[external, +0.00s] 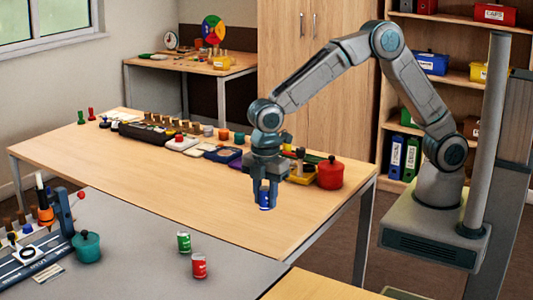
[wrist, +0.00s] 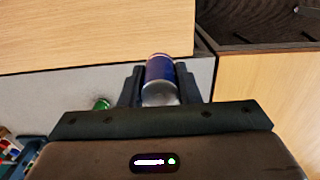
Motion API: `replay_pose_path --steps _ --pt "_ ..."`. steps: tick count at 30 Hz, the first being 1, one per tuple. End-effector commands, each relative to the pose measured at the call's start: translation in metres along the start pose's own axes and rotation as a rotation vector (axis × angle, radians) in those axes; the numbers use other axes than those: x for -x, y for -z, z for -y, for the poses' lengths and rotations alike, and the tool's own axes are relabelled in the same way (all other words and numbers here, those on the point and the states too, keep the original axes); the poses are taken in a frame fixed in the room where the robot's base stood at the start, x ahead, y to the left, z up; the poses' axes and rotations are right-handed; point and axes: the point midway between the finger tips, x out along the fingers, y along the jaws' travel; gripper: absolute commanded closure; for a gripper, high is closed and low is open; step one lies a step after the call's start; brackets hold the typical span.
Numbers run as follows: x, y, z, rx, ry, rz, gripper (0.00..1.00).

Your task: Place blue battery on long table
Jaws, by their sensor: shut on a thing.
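The blue battery (external: 265,203) is between the fingers of my gripper (external: 265,190), which is shut on it. In the wrist view the blue and silver battery (wrist: 160,78) sits upright between the two dark fingers (wrist: 160,88). The long wooden table (external: 130,165) shows behind and under the gripper in the external view. In the wrist view its wooden top (wrist: 80,35) lies beyond the battery, near a corner. I cannot tell whether the battery touches the top.
A green can-like battery (external: 184,242) and a red one (external: 199,265) stand on the grey table (external: 140,230). A red pot (external: 330,174) and a row of small items line the long table's back edge. A teal pot (external: 87,247) stands at left. The long table's middle is clear.

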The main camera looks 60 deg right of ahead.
Motion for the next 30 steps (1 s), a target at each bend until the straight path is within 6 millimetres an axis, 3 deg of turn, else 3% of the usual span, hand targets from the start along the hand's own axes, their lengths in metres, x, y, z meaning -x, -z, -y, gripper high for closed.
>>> replay_pose_path --steps 5,8,11,21,30 --pt "0.002 -0.006 -0.005 -0.023 0.0 0.0 0.96" --pt "0.005 -0.021 -0.019 -0.1 0.0 0.001 0.96" --pt "0.01 -0.048 -0.042 -0.24 0.0 0.0 0.96" --pt "0.03 -0.183 -0.118 -0.887 0.0 0.0 0.96" --pt "0.046 -0.311 -0.149 -1.453 0.0 0.001 0.96"
